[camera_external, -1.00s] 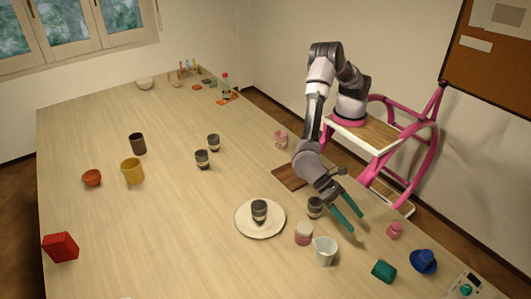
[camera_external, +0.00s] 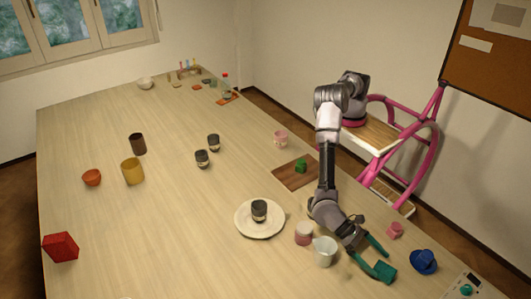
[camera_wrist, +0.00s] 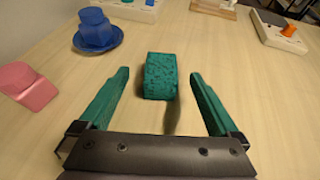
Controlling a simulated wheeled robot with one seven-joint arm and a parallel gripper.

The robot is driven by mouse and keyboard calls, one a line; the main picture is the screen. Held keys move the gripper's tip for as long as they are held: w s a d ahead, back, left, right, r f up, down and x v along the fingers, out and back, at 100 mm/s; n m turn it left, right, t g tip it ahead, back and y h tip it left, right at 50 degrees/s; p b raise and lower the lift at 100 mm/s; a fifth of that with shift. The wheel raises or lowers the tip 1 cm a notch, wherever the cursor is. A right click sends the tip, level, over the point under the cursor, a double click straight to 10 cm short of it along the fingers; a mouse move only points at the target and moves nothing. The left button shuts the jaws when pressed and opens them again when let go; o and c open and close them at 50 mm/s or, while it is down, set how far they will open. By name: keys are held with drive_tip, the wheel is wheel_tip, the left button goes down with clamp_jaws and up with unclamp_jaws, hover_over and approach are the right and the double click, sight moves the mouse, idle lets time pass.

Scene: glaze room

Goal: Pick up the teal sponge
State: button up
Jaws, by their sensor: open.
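The teal sponge (camera_external: 386,271) is a small block on the table near its front right end. In the wrist view the sponge (camera_wrist: 161,76) stands upright, with its near end between the tips of my gripper (camera_wrist: 160,76). My gripper is open, with one green finger to each side of the sponge and clear gaps on both sides. In the external view my gripper (camera_external: 378,260) reaches down to the right, and its fingers partly overlap the sponge. I cannot tell the exact height of the fingers above the table.
A white pitcher (camera_external: 325,252) and a pink-and-white jar (camera_external: 303,233) are left of my gripper. A control box (camera_external: 466,288) is at the right. A green block (camera_external: 301,166) lies on a brown board (camera_external: 286,176).

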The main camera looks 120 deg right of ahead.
sight(385, 268)
drive_tip(key=x, duration=0.3)
drive_tip(key=shift+a, duration=0.35)
drive_tip(key=c, duration=1.4)
